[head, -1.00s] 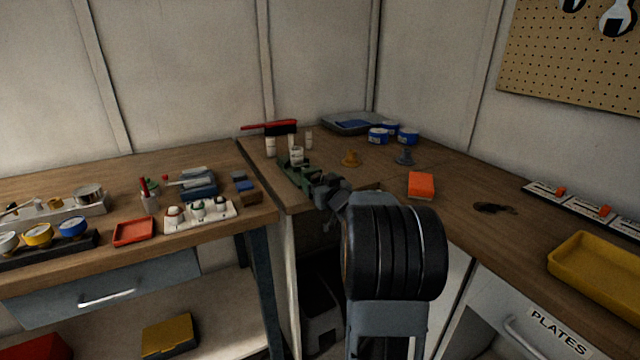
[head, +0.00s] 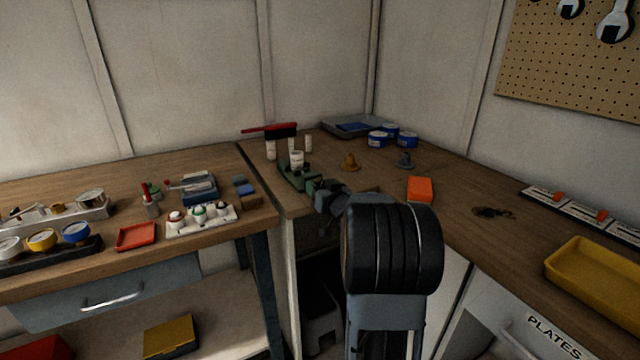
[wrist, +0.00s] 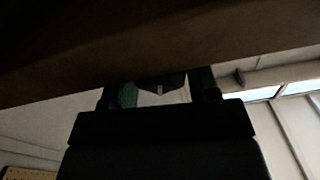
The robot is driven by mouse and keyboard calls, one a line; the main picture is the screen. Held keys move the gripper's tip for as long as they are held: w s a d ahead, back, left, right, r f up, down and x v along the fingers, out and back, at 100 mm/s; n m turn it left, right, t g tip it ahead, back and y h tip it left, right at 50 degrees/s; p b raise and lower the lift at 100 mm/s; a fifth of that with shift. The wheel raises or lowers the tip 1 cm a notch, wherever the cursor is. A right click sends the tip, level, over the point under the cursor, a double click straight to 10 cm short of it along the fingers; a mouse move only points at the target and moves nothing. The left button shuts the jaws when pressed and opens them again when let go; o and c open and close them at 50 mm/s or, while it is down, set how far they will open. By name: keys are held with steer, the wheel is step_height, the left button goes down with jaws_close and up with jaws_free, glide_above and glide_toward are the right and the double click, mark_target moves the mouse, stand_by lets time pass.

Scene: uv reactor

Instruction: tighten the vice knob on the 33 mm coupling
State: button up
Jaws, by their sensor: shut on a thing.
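The green vice (head: 292,178) stands at the near edge of the corner bench, with a white coupling (head: 296,160) upright in it. My gripper (head: 318,190) is at the vice's near end, low by the bench edge. In the wrist view my gripper (wrist: 160,95) is shut on a small dark knob (wrist: 160,84) between its two fingers, with green parts beside them. The picture is dark, and the knob is hidden behind my gripper in the head view.
The bench edge (wrist: 130,50) hangs close over my gripper in the wrist view. White cylinders and a red-handled brush (head: 270,129) stand behind the vice.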

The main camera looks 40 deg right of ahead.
steer(key=o, duration=0.9)
steer(key=s, duration=0.4)
steer(key=s+a, duration=0.1)
steer(key=s, duration=0.4)
steer(key=s+a, duration=0.1)
steer(key=s, duration=0.3)
steer(key=shift+s+p, duration=0.4)
